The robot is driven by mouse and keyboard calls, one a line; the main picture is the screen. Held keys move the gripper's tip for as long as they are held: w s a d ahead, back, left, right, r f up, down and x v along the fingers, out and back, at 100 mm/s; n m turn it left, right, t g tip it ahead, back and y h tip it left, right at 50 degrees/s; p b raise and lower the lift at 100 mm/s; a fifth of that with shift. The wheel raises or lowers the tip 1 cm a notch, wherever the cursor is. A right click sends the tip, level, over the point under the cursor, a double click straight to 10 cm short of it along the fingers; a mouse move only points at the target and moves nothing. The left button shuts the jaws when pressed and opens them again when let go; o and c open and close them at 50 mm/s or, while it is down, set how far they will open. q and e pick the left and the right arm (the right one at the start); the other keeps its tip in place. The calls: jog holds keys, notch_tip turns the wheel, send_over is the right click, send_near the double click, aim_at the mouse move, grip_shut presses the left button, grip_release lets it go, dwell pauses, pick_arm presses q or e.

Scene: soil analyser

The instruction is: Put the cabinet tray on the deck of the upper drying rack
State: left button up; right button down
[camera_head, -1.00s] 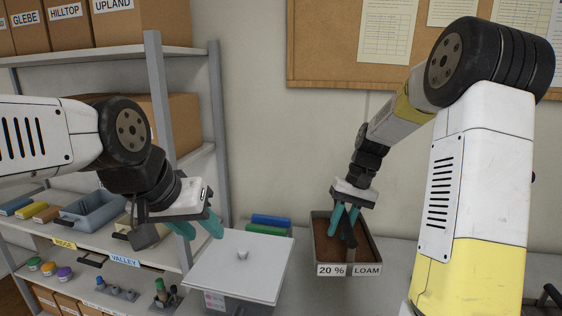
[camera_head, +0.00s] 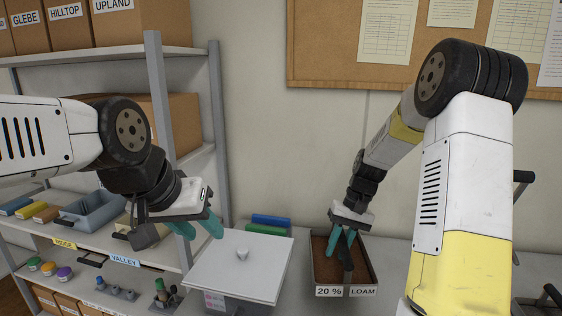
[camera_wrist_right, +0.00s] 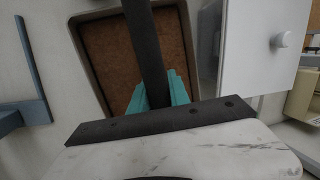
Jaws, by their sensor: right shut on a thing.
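A grey tray (camera_head: 371,267) of brown soil, labelled "20 % LOAM", is in the head view right of centre. My right gripper (camera_head: 343,240) is shut on the dark bar handle that crosses it. In the right wrist view the bar runs between the teal fingers (camera_wrist_right: 163,92), above the soil (camera_wrist_right: 115,50). Whether the tray touches the counter is unclear. My left gripper (camera_head: 202,228) is open and empty, its fingers apart, left of a white lidded box. I cannot clearly make out the upper drying rack; my right arm hides part of the right side.
The white lidded box (camera_head: 261,270) with a round knob stands close left of the tray. Blue and green items (camera_head: 269,223) lie behind it. Left, a shelf unit (camera_head: 160,110) holds cartons and bins. Dark bars (camera_head: 523,177) show behind my right arm. A pinboard (camera_head: 330,60) is on the wall.

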aim_at(337, 264)
notch_tip(337, 264, up, 7)
jog(key=shift+f, duration=0.1)
notch_tip(337, 264, down, 14)
jog(key=shift+r, duration=0.15)
notch_tip(337, 264, up, 13)
jog(key=shift+r, duration=0.2)
notch_tip(337, 264, down, 13)
jog(key=shift+w+r, duration=0.1)
jog(key=shift+r, duration=0.05)
jog(key=shift+w+d, duration=0.2)
jog(key=shift+d, duration=0.1)
jog(key=w+d+r, duration=0.1)
jog(key=w+d+r+m, duration=0.1)
jog(key=r, duration=0.1)
jog(key=d+r+m, duration=0.1)
jog(key=d+r, duration=0.1)
jog(key=shift+w+r+t, duration=0.1)
jog(key=shift+w+t, duration=0.3)
jog(key=shift+d+f, duration=0.2)
jog(key=shift+f, duration=0.15)
jog(key=shift+w+f, duration=0.1)
jog(key=shift+f, duration=4.2)
